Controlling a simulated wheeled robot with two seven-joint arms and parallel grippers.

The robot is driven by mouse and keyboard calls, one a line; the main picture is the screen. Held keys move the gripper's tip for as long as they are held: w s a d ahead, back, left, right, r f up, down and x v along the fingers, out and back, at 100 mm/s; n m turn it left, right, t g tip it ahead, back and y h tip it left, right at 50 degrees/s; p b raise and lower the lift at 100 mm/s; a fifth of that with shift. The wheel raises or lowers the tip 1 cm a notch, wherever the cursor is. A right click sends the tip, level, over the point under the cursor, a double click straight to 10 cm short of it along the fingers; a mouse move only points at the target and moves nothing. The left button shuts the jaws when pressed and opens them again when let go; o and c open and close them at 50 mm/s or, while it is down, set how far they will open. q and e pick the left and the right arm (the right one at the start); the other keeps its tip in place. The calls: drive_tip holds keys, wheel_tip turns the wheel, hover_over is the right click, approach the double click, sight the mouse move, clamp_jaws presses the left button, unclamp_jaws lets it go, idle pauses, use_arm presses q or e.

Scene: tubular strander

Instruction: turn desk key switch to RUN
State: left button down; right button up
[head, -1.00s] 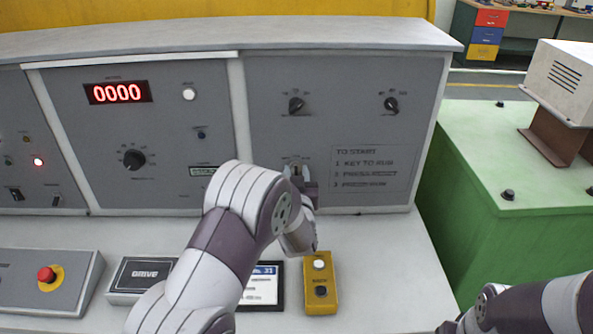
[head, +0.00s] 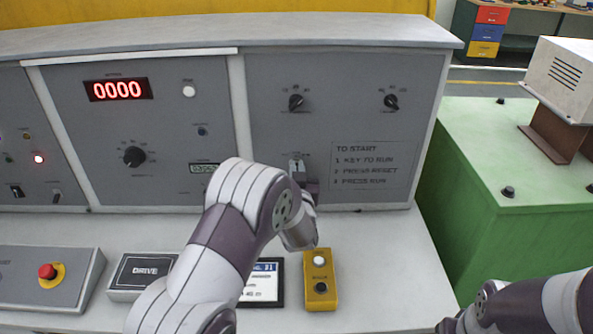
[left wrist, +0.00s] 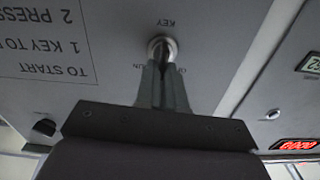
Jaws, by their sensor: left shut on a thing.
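The key switch (left wrist: 162,46) is a round metal barrel marked KEY, on the grey desk panel. In the left wrist view it is at the upper middle, with lettering partly hidden on both sides. In the head view the key switch (head: 297,160) is low on the right-hand panel, mostly covered by my left gripper (head: 303,180). My left gripper (left wrist: 162,68) is shut at the front of the barrel, on the key. The key itself is hidden between the fingers, so its position cannot be read. My right arm shows at the lower right; its gripper is out of view.
A yellow two-button box (head: 320,290) and a framed card (head: 264,290) lie on the desktop below my left arm. A red emergency button (head: 47,271) is at left. Two knobs (head: 296,102) (head: 391,101) sit above the key switch. Desktop right of the yellow box is clear.

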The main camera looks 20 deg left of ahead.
use_arm(q)
drive_tip(key=m, duration=0.4)
drive_tip(key=shift+w+d, duration=0.1)
drive_tip(key=shift+d, duration=0.15)
drive_tip(key=shift+w+d+m, duration=0.1)
drive_tip(key=shift+d+m, duration=0.1)
drive_tip(key=shift+m, duration=1.8)
drive_tip(key=c, duration=1.4)
unclamp_jaws()
drive_tip(key=shift+o, duration=0.8)
drive_tip(key=shift+f, duration=0.2)
drive_tip(key=b+v, duration=0.1)
drive_tip(key=v, duration=1.1)
drive_tip(key=shift+s, duration=0.3)
drive_tip(key=shift+d, duration=0.1)
